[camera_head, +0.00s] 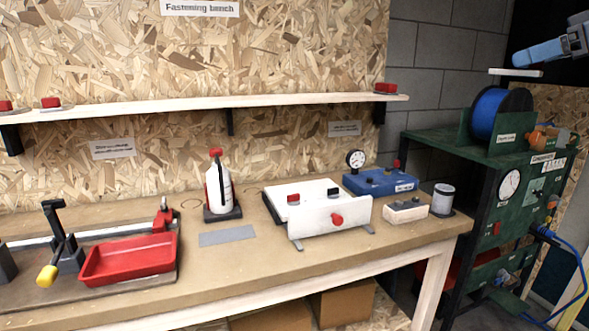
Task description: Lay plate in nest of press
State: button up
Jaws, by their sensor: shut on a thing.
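My arm's blue and grey end shows at the upper right, with my gripper (522,60) at its left tip. It is shut, though its fingers are hard to make out. A thin pale plate (515,72), seen nearly edge-on, is just under the tip, high above the bench and near the blue reel. The grip on its edge is not clear. A lever device with a black upright and yellow knob (47,276), perhaps the press, stands at the bench's left. I cannot make out a nest on it.
A green rack (450,150) with a blue reel (488,112) stands right.

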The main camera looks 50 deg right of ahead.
jog(key=a+f, duration=0.1)
jog(key=w+a+f, duration=0.1)
jog(key=a+f, duration=0.1)
jog(key=w+a+f, duration=0.1)
jog(key=shift+w+a+f, duration=0.2)
jog(key=shift+a+f, duration=0.1)
jog(key=c, duration=0.4)
jog(key=shift+n+y, duration=0.6)
jog(key=shift+y, duration=0.1)
jog(key=w+a+f, duration=0.9)
jog(key=a+f, duration=0.7)
jog(key=w+a+f, duration=0.9)
jog(key=a+f, duration=0.7)
jog(key=w+a+f, duration=0.9)
jog(key=a+f, duration=0.7)
jog(key=shift+w+f, duration=0.2)
jog(key=shift+w, duration=0.2)
jog(key=f, duration=0.3)
jog(key=s+f, duration=0.1)
jog(key=f, duration=0.3)
jog(key=s+f, duration=0.1)
jog(key=f, duration=0.2)
jog(key=shift+s+d+f, duration=0.15)
jog(key=shift+s+f, duration=0.1)
